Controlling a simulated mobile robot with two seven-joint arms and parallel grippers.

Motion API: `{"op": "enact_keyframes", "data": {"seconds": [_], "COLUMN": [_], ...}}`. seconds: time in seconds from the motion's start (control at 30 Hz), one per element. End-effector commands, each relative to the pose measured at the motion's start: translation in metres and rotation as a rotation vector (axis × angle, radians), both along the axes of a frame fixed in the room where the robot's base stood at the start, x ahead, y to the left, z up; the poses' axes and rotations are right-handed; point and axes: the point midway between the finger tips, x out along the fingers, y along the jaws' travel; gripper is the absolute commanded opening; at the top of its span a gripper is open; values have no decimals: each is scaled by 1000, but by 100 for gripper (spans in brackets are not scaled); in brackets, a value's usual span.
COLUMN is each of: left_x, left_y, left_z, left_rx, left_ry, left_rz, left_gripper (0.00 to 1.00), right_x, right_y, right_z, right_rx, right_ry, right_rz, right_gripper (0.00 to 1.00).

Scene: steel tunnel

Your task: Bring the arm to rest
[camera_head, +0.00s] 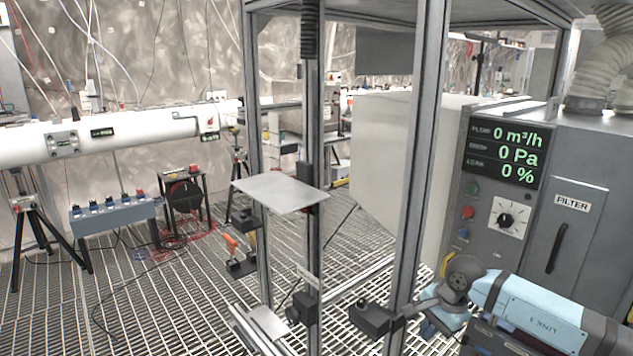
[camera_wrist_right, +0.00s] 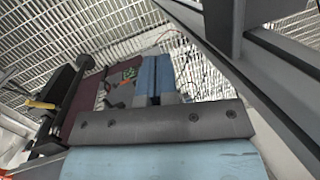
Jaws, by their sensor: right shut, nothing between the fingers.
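My right arm (camera_head: 530,308) is light blue and grey and comes in at the lower right of the head view. It bends at a dark grey joint beside the front post of the metal frame. In the right wrist view, my right gripper (camera_wrist_right: 153,78) has two blue fingers pressed together with nothing between them. Grating and dark equipment lie beyond the fingertips. How far they are from these is hard to tell. My left gripper is not seen in the head view.
An aluminium frame (camera_head: 427,150) with a small flat plate (camera_head: 280,191) stands close to my right arm. A grey filter cabinet (camera_head: 570,215) with a lit display is at the right. A white pipe (camera_head: 110,137) runs along the left. Grating floor (camera_head: 150,310) is open at lower left.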

Motion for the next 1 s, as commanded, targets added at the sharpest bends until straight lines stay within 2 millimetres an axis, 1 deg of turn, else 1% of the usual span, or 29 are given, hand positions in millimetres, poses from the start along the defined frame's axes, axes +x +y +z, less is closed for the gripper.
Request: {"op": "enact_keyframes", "data": {"seconds": [0.03,0.07,0.1,0.17,0.2,0.27,0.3,0.37,0.4,0.47,0.5,0.57,0.6,0.67,0.7,0.77,0.8,0.87,0.9,0.97,1.0], "left_x": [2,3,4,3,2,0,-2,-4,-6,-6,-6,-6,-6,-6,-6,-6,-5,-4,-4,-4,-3], "left_y": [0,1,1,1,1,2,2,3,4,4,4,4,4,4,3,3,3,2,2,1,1], "left_z": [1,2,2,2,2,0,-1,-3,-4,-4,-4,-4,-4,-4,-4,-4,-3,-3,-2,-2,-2], "left_rx": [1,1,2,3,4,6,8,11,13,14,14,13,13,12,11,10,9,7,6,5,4], "left_ry": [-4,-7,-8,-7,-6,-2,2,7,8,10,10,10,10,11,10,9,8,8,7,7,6], "left_rz": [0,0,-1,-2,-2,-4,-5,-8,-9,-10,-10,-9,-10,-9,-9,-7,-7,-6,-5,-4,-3], "left_gripper": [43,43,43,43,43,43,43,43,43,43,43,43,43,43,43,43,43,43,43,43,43], "right_x": [-18,-28,-41,-63,-77,-96,-108,-123,-130,-138,-142,-146,-148,-151,-154,-160,-165,-177,-185,-201,-212], "right_y": [30,49,72,107,129,157,173,191,199,206,206,203,197,186,176,160,148,130,120,105,97], "right_z": [-14,-19,-24,-28,-27,-24,-18,-10,-4,4,8,11,10,4,-3,-17,-29,-50,-64,-84,-97], "right_rx": [120,200,308,479,592,765,881,1046,1151,1297,1387,1513,1589,1692,1753,1832,-1786,-1561,-1430,-1259,-1160], "right_ry": [48,79,126,212,279,397,485,629,732,892,1005,1183,1305,1494,1623,1821,-1861,-1747,-1672,-1567,-1503], "right_rz": [-27,-52,-93,-168,-227,-329,-407,-534,-626,-769,-871,-1031,-1141,-1313,-1432,-1615,1655,1559,1497,1409,1355], "right_gripper": [0,0,0,0,0,0,0,0,0,0,0,0,0,0,0,0,0,0,0,0,0]}}
